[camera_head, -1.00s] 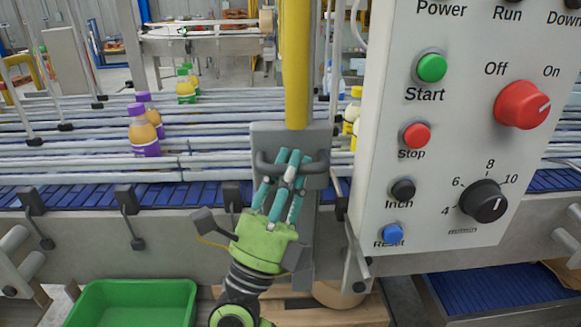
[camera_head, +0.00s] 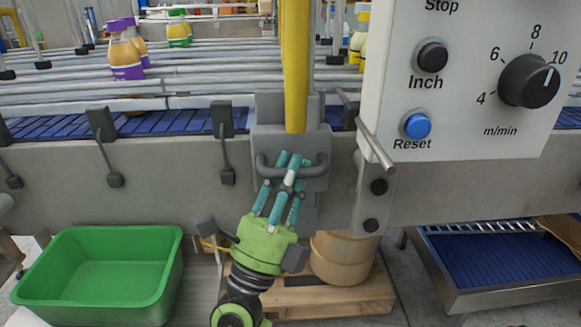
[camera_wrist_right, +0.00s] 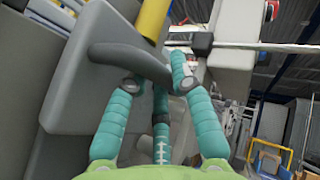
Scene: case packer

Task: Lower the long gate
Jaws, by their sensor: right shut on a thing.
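The long gate shows as an upright yellow bar (camera_head: 295,70) with a grey block (camera_head: 312,143) at its lower end. A dark grey curved handle (camera_head: 318,168) sticks out from the block. My right gripper (camera_head: 288,172), green with teal fingers, is shut on this handle, in front of the conveyor's side wall. In the right wrist view, the teal fingers close around the handle (camera_wrist_right: 115,57), beside the grey block (camera_wrist_right: 75,100). The fingers hide part of the handle. My left gripper is not in view.
A white control panel (camera_head: 480,120) with knob and buttons overhangs close on the right. A metal bracket (camera_head: 375,190) sits just right of the handle. Below are a green bin (camera_head: 70,300), a pallet (camera_head: 330,300) and a blue-bedded tray (camera_head: 490,265). Bottles (camera_head: 124,58) stand on the conveyor.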

